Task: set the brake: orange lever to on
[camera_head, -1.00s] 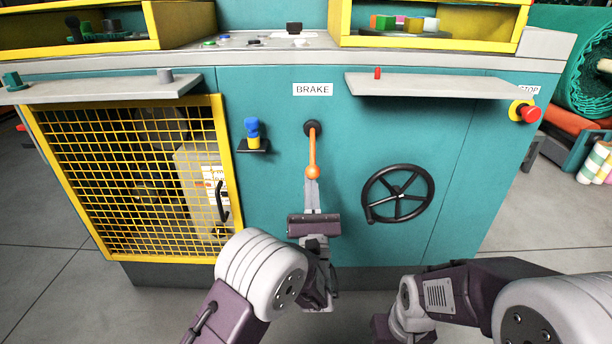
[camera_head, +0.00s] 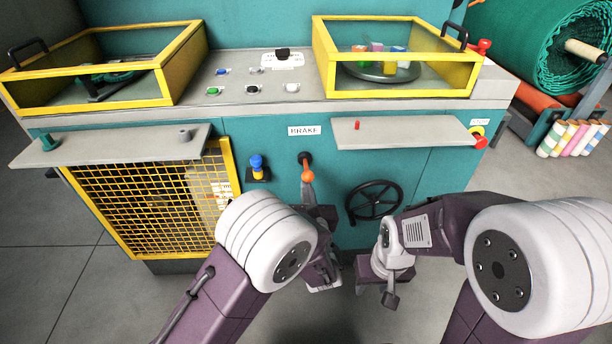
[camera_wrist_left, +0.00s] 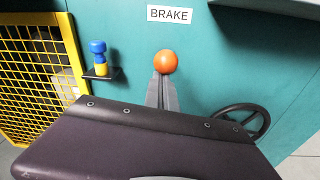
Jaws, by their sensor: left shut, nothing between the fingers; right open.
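The orange lever (camera_head: 306,172) hangs from a dark pivot on the teal panel, under the BRAKE label (camera_head: 304,130). Its orange ball end points down and looks foreshortened. In the left wrist view the ball (camera_wrist_left: 166,61) sits just beyond the fingertips. My left gripper (camera_head: 308,188) is shut and empty, with its tips right at the ball. I cannot tell whether they touch it. My right gripper (camera_head: 391,296) is open and empty, low in front of the panel. No on or off marking is readable.
A black handwheel (camera_head: 374,201) is right of the lever, and a blue-and-yellow knob (camera_head: 257,167) is left of it. A yellow mesh guard (camera_head: 150,205) stands at left.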

